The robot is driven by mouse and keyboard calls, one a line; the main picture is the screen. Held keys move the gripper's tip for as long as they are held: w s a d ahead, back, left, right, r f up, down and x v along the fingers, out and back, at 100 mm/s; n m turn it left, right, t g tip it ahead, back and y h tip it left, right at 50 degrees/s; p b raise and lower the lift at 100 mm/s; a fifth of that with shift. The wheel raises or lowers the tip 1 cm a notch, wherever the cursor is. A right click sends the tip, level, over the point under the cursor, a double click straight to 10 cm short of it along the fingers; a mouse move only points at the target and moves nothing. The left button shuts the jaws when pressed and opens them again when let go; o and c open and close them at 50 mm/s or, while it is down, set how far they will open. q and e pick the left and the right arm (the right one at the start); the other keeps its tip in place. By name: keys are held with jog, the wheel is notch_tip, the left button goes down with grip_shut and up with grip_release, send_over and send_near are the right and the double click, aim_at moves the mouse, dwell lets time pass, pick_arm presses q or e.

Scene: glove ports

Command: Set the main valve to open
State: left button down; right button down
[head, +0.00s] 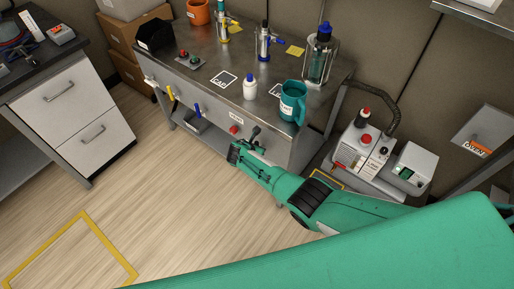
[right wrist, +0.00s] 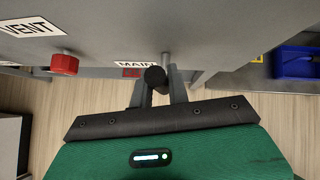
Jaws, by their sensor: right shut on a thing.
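The main valve is on the front panel of the steel bench, below a white "MAIN" label (right wrist: 135,64). In the right wrist view its black handle end (right wrist: 155,76) sits between the two grey fingers of my right gripper (right wrist: 158,88), which is shut on it. A grey metal stem (right wrist: 165,57) stands just beside it. A red tag partly shows under the label; its wording is hidden. In the head view my right gripper (head: 247,148) is at the bench front, and the fingers hide most of the valve. My left gripper is not in view.
A red knob (right wrist: 64,64) with a "VENT" label is to the left of the valve. A pump (head: 363,150) stands at right.

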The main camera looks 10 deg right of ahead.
dwell(0.4)
jog(key=c, duration=1.3)
grip_release()
jog(key=shift+c, duration=0.2)
jog(key=shift+s+a+r, duration=0.1)
jog(key=shift+r, duration=0.1)
jog(key=p+v, duration=0.3)
jog(key=v, duration=1)
jog(key=shift+p, duration=0.4)
jog(key=shift+a+r, duration=0.1)
